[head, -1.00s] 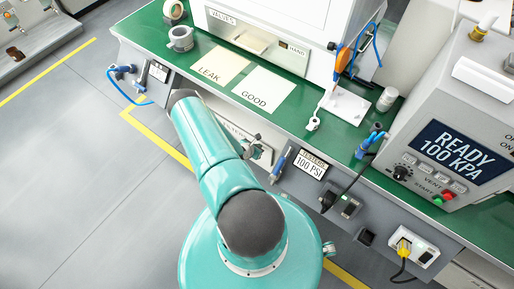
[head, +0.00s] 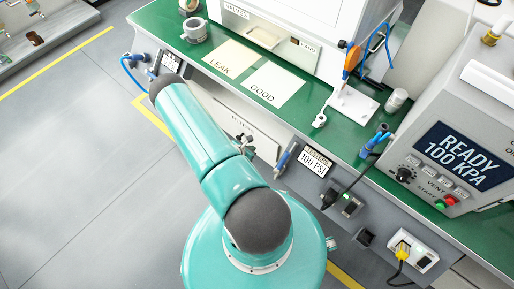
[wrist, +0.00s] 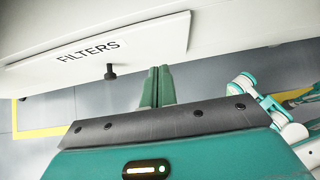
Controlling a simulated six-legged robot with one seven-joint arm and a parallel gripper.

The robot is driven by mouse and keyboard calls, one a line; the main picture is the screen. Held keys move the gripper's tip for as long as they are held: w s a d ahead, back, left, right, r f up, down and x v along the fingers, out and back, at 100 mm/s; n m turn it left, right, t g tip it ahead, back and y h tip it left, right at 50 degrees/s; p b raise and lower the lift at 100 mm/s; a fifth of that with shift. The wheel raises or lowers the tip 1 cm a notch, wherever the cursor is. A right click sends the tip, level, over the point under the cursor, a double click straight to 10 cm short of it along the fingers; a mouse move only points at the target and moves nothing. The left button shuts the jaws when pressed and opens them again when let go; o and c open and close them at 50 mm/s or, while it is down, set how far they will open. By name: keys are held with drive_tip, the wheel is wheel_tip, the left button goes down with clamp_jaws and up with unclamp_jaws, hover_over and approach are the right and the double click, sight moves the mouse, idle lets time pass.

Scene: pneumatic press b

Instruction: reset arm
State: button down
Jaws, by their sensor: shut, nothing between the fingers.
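My gripper (wrist: 157,87) shows in the wrist view as two green fingers pressed together, with nothing between them. It hangs in front of the cabinet's white panel marked FILTERS (wrist: 130,48), right of and a little below the panel's black knob (wrist: 110,72); I see no contact with the knob. In the head view my teal arm (head: 195,125) reaches up and left from my round base, its grey joint close to the bench's left front. The FILTERS panel (head: 247,132) is partly hidden by the arm.
The green bench (head: 325,145) holds LEAK (head: 229,56) and GOOD (head: 274,84) sheets, a grey fitting (head: 195,30) and a tester reading READY 100 KPA (head: 455,155). Blue-handled tools and a cable hang along its front. Grey floor at left is clear.

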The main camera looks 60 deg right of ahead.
drive_tip(key=shift+v, duration=1.15)
drive_tip(key=w+a+r+m, duration=0.25)
drive_tip(key=w+r, duration=0.25)
drive_tip(key=r, duration=0.7)
drive_tip(key=w+a+r+m, duration=0.2)
drive_tip(key=w+r+m, duration=0.25)
drive_tip(key=r, duration=0.75)
drive_tip(key=w+a+r+m, duration=0.25)
drive_tip(key=w+r, duration=0.35)
drive_tip(key=r, duration=0.6)
drive_tip(key=s+a+r+m+t+y, duration=0.3)
drive_tip(key=a+r+m, duration=0.2)
drive_tip(key=a+r, duration=1)
drive_tip(key=s+a+r+t+y, duration=0.2)
drive_tip(key=s+a+r+y, duration=0.1)
drive_tip(key=a, duration=0.4)
drive_tip(key=s+a+r+t+y, duration=0.2)
drive_tip(key=s+a+r, duration=0.4)
drive_tip(key=a+r, duration=0.2)
drive_tip(key=shift+s+m+t+y, duration=0.25)
drive_tip(key=shift+m+t+y, duration=0.05)
drive_tip(key=shift+m+y, duration=0.15)
